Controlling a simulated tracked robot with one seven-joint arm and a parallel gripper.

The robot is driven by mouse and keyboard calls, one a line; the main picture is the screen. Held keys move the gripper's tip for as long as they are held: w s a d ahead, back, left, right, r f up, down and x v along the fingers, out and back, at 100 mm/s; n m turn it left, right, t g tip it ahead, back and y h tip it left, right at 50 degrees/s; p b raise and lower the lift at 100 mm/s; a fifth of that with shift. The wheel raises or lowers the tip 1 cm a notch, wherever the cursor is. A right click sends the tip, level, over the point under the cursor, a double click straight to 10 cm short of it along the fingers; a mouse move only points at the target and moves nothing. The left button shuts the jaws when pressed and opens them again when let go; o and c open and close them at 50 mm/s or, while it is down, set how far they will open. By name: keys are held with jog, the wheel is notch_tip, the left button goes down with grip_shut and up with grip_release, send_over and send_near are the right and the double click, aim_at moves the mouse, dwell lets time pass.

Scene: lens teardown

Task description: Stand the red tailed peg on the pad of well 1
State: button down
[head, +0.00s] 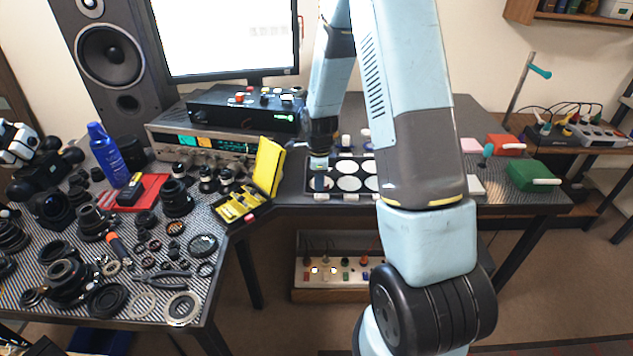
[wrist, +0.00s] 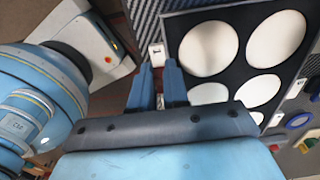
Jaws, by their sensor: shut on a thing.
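My gripper (head: 319,178) is low over the left end of a black board (head: 335,160) with round white pads. In the wrist view, its two blue fingers (wrist: 158,78) stand close together at the board's left edge, shut with a narrow gap. A small white tag (wrist: 157,55) with a dark mark, too small to read surely, lies just beyond the fingertips. The closest white pads (wrist: 208,48) are right of the fingers; the lower left one is partly covered by my gripper. I cannot tell which is well 1.
A yellow case (head: 268,165) stands open left of the board. White-topped pieces (head: 346,142) stand behind it. Red (head: 507,145) and green (head: 532,175) blocks are to the right. Lens parts crowd the left table. My arm hides the board's right part.

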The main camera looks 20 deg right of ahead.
jog(key=shift+s+f, duration=0.2)
jog(key=shift+f, duration=0.4)
jog(key=c, duration=1.1)
grip_release()
jog(key=shift+s+a, duration=0.1)
jog(key=s+r+n+t, duration=0.1)
jog(key=s+r+n, duration=0.1)
jog(key=r, duration=0.9)
jog(key=s+r+n, duration=0.2)
jog(key=r, duration=0.9)
jog(key=s+r+n+t, duration=0.1)
jog(key=s+r+n, duration=0.4)
jog(key=s, duration=0.3)
jog(key=s+r+n+t, duration=0.2)
jog(key=s+r+n, duration=0.3)
jog(key=s+n, duration=0.1)
jog(key=s+r+n+t, duration=0.1)
jog(key=s+r+n, duration=0.4)
jog(key=s, duration=0.4)
jog(key=shift+s+a+r+n+t, duration=0.15)
jog(key=shift+s+a+n+t, duration=0.2)
jog(key=shift+n, duration=0.45)
